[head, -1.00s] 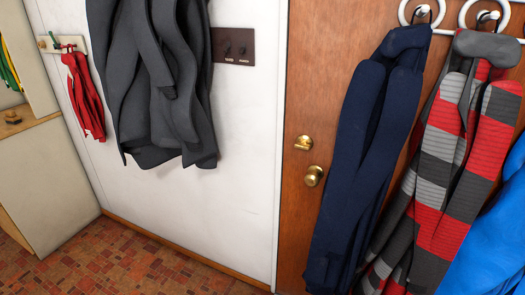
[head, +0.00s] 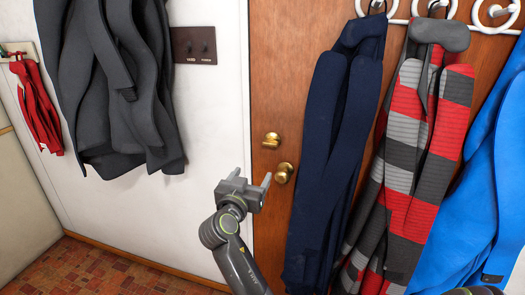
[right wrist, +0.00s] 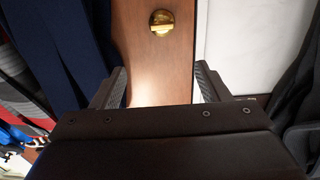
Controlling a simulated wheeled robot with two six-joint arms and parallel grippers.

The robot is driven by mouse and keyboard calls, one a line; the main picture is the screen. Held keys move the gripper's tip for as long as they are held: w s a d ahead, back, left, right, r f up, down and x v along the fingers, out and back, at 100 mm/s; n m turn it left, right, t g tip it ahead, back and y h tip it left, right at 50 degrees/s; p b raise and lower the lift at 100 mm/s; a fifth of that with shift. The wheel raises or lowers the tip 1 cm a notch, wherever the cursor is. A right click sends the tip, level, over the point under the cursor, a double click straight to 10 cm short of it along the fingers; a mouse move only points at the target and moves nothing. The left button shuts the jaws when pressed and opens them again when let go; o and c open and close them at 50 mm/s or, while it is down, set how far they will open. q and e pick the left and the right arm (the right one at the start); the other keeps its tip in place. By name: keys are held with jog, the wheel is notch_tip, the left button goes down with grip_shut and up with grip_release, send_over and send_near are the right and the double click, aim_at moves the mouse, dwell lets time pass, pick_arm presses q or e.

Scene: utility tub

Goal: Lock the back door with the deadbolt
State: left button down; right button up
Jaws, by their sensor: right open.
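The brown wooden door (head: 266,95) has a brass deadbolt turn (head: 271,140) above a round brass knob (head: 284,172). The deadbolt's thumb piece looks roughly level across. My right gripper (head: 251,177) is open and empty, in front of the door's left edge, below the deadbolt and beside the knob in the picture. In the right wrist view, the deadbolt (right wrist: 161,22) shows at the top middle, beyond the open fingers and apart from them. My left gripper is not in view.
A navy coat (head: 335,150), a red-and-grey striped garment (head: 425,160) and a blue coat (head: 480,190) hang on the door, right of the knob. A grey coat (head: 115,90) hangs on the white wall (head: 215,110), beside a dark switch plate (head: 194,46).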

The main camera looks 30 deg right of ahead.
jog(key=p, duration=0.3)
send_near(270, 144)
jog(key=x, duration=0.3)
jog(key=shift+x, duration=0.9)
grip_shut()
grip_release()
jog(key=b+v, duration=0.4)
jog(key=v, duration=1.2)
